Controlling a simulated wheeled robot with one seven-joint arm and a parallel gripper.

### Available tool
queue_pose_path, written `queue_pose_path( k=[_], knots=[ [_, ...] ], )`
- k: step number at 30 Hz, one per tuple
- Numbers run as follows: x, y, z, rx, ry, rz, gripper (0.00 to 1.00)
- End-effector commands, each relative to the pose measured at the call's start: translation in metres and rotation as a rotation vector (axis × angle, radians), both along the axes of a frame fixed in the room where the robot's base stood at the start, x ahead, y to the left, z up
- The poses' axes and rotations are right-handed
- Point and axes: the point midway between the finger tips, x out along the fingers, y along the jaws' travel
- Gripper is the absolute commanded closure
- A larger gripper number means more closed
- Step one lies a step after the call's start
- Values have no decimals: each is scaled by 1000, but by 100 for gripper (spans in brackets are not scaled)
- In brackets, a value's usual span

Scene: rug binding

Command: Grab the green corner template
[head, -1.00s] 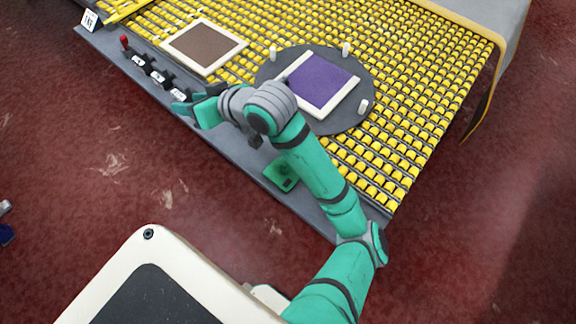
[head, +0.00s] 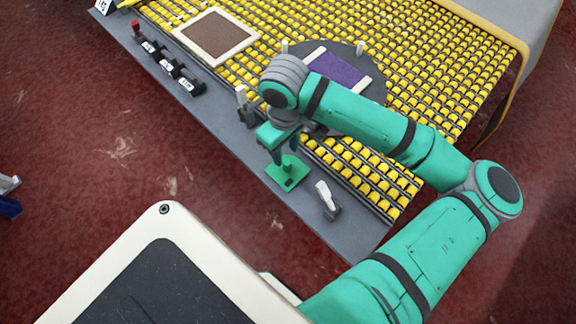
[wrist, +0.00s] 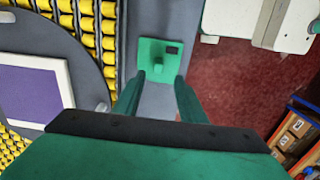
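The green corner template (head: 288,172) is a flat plate with a small raised knob, lying on the grey edge strip of the roller table. It also shows in the wrist view (wrist: 150,52), just beyond the fingertips. My gripper (head: 277,153) points down close above the template in the head view. In the wrist view my gripper (wrist: 160,80) is open, with one finger on each side of the knob's line. I see nothing held between the fingers. Whether the fingers reach down to the knob's height cannot be told.
White-handled clamps stand on either side of the template, one nearer (head: 327,200) and one farther (head: 243,103). A purple framed rug (head: 338,68) lies on a dark round turntable (head: 374,88). A brown framed rug (head: 215,34) lies on the yellow rollers. Labelled black holders (head: 168,66) line the edge.

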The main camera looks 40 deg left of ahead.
Motion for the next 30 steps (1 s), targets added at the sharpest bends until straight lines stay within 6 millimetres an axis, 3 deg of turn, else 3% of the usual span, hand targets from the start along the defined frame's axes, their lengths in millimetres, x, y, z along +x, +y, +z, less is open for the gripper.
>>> queue_pose_path(
  k=[3,11,21,30],
  knots=[
    [0,0,-18,0,3,0,62],
    [1,0,-36,2,1,-1,62],
    [4,-2,-78,2,1,0,62],
    [4,-2,-84,3,1,1,62]
  ],
)
